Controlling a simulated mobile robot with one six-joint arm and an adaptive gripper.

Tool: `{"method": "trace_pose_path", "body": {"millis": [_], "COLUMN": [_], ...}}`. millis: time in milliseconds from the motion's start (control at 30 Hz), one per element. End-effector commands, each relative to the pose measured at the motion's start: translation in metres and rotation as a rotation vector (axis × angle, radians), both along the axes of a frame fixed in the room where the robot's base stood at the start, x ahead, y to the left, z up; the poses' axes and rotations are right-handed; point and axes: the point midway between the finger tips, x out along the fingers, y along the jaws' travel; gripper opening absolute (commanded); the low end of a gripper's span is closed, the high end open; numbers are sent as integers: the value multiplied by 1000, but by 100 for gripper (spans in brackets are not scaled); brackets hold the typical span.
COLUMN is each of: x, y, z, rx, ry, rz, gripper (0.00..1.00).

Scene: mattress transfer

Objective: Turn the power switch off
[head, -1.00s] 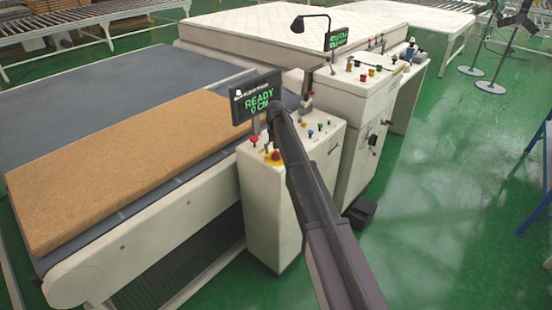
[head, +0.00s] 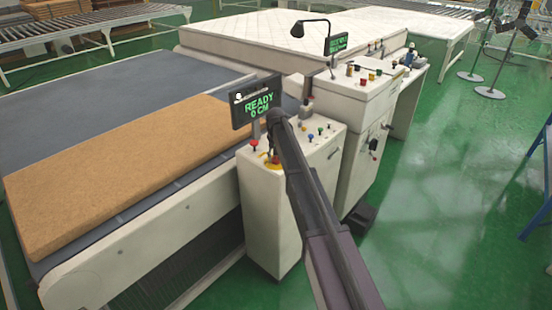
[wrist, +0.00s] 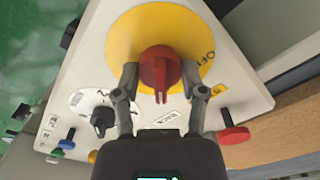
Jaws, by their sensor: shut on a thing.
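The power switch (wrist: 159,68) is a red rotary knob on a round yellow plate (wrist: 150,25), seen in the wrist view. Black lettering that seems to read OFF stands at the plate's right side. The knob's slotted end points toward the bottom of the picture. My gripper (wrist: 158,72) has one finger on each side of the knob and is shut on it. In the head view my gripper (head: 271,148) reaches down to the near control cabinet's top, and the knob is mostly hidden there.
A red mushroom button (wrist: 234,135) stands right of my gripper, and a black selector (wrist: 103,118) stands left. The white control cabinet (head: 268,205) carries a display (head: 257,102) reading READY 0 CM. A brown mattress slab (head: 110,175) lies on the conveyor.

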Motion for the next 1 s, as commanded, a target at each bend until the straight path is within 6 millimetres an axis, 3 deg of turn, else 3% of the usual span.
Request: {"method": "trace_pose_path", "body": {"millis": [467,1000], "x": [0,-1], "y": [-1,-1], "z": [0,0], "rx": [-2,-2], "ry": [1,2], "rz": [64,469], "gripper": [6,6]}}
